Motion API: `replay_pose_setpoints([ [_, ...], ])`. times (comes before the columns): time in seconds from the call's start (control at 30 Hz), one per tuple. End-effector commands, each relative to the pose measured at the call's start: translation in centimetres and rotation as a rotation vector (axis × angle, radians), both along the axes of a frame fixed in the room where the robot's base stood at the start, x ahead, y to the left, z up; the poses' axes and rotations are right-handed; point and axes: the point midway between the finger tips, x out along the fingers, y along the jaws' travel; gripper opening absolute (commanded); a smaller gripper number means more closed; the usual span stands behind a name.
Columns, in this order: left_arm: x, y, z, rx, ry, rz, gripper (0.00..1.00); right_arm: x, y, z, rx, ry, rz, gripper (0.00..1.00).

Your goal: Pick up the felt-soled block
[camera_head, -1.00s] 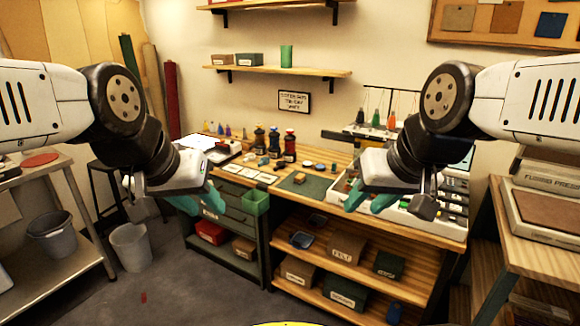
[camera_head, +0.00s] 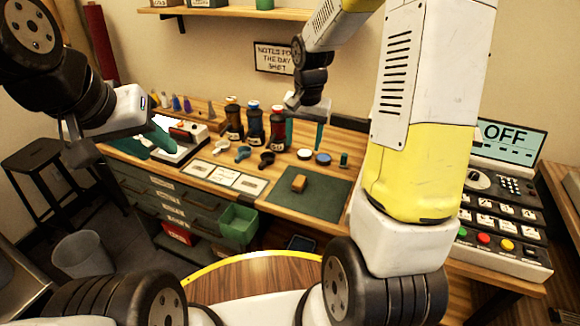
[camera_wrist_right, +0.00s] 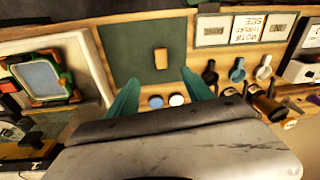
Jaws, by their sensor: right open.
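A small tan block (camera_head: 299,183) lies on the green mat (camera_head: 325,196) on the wooden bench. Its underside is hidden, so I cannot see any felt. It also shows in the right wrist view (camera_wrist_right: 161,58), beyond the fingertips and roughly between them. My right gripper (camera_head: 305,134) is open and empty behind the mat in the head view, apart from the block. Its two teal fingers also show in the right wrist view (camera_wrist_right: 160,91). My left gripper (camera_head: 148,138) is over the bench's left end; its finger gap is unclear.
Two round lids (camera_head: 314,156) and a small green block (camera_head: 344,160) sit behind the mat. Dark bottles (camera_head: 255,125), scoops (camera_head: 243,153) and white cards (camera_head: 222,176) are left of it. A control panel (camera_head: 497,218) stands right. A green bin (camera_head: 239,225) hangs at the bench front.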

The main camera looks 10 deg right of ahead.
Motion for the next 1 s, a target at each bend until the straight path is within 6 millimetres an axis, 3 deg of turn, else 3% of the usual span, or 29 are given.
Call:
replay_pose_setpoints([
  [0.03, 0.0, 0.0, 0.0, 0.0, 0.0, 0.0, 0.36, 1.0, -0.1, -2.4, -0.001, 0.036, -0.029, 0.6],
  [0.1, 0.0, 0.0, 0.0, 0.0, 0.0, 0.0, 0.36, 2.0, -0.1, -5.0, -0.004, 0.068, -0.068, 0.6],
  [0.23, 0.0, 0.0, 0.0, 0.0, 0.0, 0.0, 0.36, 3.1, -0.1, -8.5, -0.006, 0.11, -0.118, 0.6],
  [1.0, 0.0, 0.0, 0.0, 0.0, 0.0, 0.0, 0.36, 3.6, 0.0, -18.0, -0.008, 0.131, -0.148, 0.6],
])
